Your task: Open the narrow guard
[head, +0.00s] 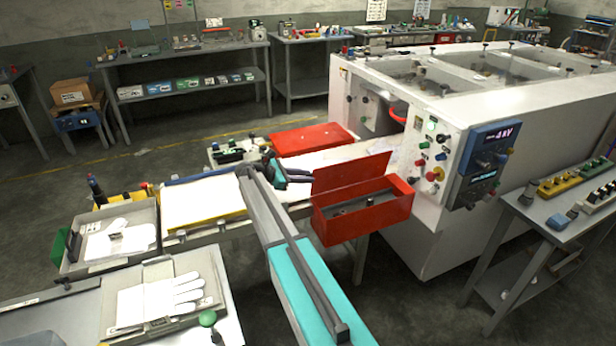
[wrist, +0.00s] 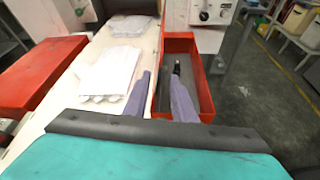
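The narrow red guard (head: 350,173) stands raised, nearly upright, along the back edge of a red box (head: 362,214) on the near side of the machine's infeed. In the wrist view the red box (wrist: 206,98) shows its dark interior from above. My gripper (wrist: 162,72) is at the left end of the guard, its two grey fingers apart. The guard's red edge shows between the fingers, with no clear grip on it. In the head view my gripper (head: 312,179) is partly hidden among dark parts and points right toward the guard.
A wider, flat red guard (head: 312,138) lies across the far side of the bed. White gloves (wrist: 105,75) lie on the bed between. The white machine (head: 450,160) with its control panel stands to the right. Trays with gloves (head: 165,300) are at front left.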

